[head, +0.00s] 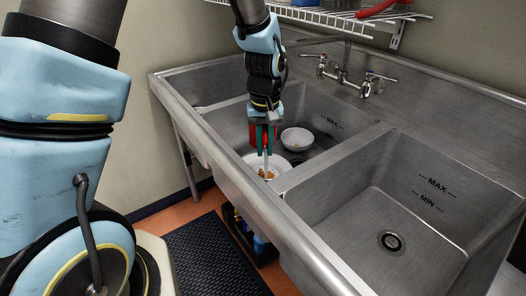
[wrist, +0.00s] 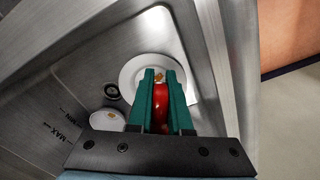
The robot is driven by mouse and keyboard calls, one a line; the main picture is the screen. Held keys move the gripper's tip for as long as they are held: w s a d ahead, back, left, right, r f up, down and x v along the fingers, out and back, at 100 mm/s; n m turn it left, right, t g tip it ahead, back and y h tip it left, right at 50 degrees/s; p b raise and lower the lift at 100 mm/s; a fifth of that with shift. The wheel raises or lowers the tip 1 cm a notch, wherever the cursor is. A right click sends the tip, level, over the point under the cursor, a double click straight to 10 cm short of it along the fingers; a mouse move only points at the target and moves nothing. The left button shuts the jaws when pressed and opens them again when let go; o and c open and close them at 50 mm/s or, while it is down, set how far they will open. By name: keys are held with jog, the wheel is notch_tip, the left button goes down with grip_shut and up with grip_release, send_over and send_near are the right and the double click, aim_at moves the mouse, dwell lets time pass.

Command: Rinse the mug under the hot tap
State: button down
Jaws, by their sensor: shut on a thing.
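My gripper (head: 266,150) points down over the middle basin (head: 330,105) of a steel sink. In the wrist view, its green fingers (wrist: 164,85) are shut on a red thing (wrist: 160,105), which looks like the mug. The red mug also shows behind the fingers in the head view (head: 258,134). Most of its shape is hidden. It is above or close to a white plate (head: 254,160) with orange scraps; I cannot tell if they touch. The wall tap (head: 351,80) is at the back right of my gripper, with two lever handles. Hot and cold marks cannot be read.
A white bowl (head: 297,138) sits in the same basin, right of my gripper. The right basin (head: 375,205) is empty, with an open drain. A wire shelf (head: 330,18) with a red-handled item hangs above the sink. A dark mat (head: 215,258) lies on the floor.

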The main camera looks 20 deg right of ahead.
jog(key=shift+w+d, duration=0.6)
jog(key=shift+w, duration=0.25)
jog(key=shift+w+d, duration=0.65)
jog(key=shift+w, duration=0.2)
jog(key=shift+w+d, duration=0.6)
jog(key=shift+w, duration=0.25)
jog(key=s+a, duration=0.6)
jog(key=s, duration=0.3)
jog(key=shift+a, duration=0.25)
